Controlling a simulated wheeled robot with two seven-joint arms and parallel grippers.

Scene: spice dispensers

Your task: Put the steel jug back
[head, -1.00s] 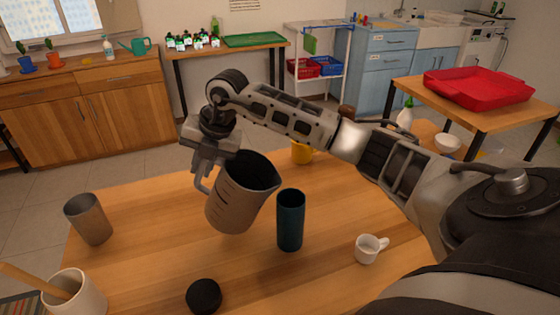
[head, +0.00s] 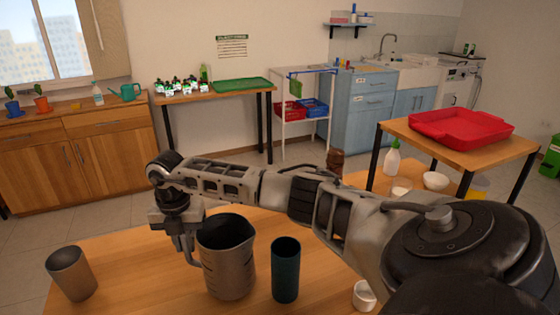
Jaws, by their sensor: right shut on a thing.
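The steel jug (head: 229,274) is upright near the middle of the wooden table (head: 135,262), its spout to the right. My right gripper (head: 184,238) is shut on its handle at the left side. I cannot tell whether the jug's base touches the table. A dark blue tumbler (head: 285,270) stands just right of the jug, with a small gap between them. My left gripper is out of view.
A steel cup (head: 72,274) stands at the table's left. A white mug (head: 364,295) is at the lower right, partly cut off. My right arm hides the table's back edge. A side table with a red tray (head: 461,128) stands at the right.

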